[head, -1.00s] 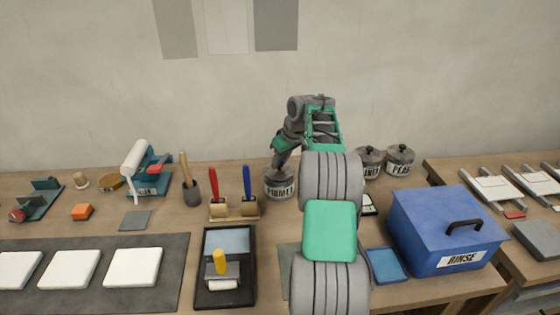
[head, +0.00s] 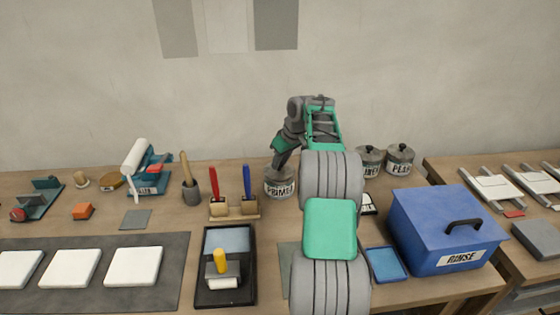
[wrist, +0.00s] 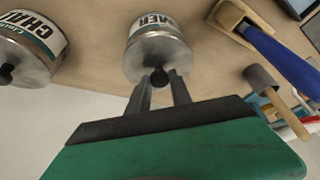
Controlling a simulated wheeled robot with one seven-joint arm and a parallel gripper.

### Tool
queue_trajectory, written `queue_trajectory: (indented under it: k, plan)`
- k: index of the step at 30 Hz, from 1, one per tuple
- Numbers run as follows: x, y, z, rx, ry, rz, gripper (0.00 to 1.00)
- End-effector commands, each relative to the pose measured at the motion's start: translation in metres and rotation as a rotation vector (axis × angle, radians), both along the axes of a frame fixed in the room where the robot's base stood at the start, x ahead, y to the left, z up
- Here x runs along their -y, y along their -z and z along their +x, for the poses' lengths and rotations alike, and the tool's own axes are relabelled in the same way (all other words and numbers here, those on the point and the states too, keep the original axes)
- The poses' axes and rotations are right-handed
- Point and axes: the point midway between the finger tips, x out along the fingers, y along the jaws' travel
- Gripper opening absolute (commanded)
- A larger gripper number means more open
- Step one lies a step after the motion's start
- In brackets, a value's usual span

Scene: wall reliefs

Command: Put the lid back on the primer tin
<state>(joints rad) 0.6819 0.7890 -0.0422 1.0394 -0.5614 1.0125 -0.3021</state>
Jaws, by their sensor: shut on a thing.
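The primer tin (head: 279,188) stands upright on the bench, left of my arm; its label shows partly. In the wrist view the tin (wrist: 151,24) is seen from above its lid end. The grey metal lid (wrist: 158,57) covers the tin's mouth, and I see no clear gap between lid and rim. My gripper (wrist: 160,80) is shut on the lid's dark knob, and the fingers point at the tin. In the head view my gripper (head: 279,165) is just above the tin and hides part of the lid.
Two lidded tins (head: 399,159) stand right of my arm; a tin marked CHAL (wrist: 32,45) shows in the wrist view. A blue rinse box (head: 432,222) is at the right.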

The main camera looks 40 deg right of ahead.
Motion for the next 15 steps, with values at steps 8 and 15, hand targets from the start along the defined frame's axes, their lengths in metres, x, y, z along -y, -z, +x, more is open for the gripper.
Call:
queue_trajectory:
  k: [8, 15]
  plan:
    - [0.0000, -0.0003, 0.0002, 0.001, 0.000, -0.001, 0.00]
    - [0.0000, -0.0004, 0.0002, 0.001, -0.001, -0.001, 0.35]
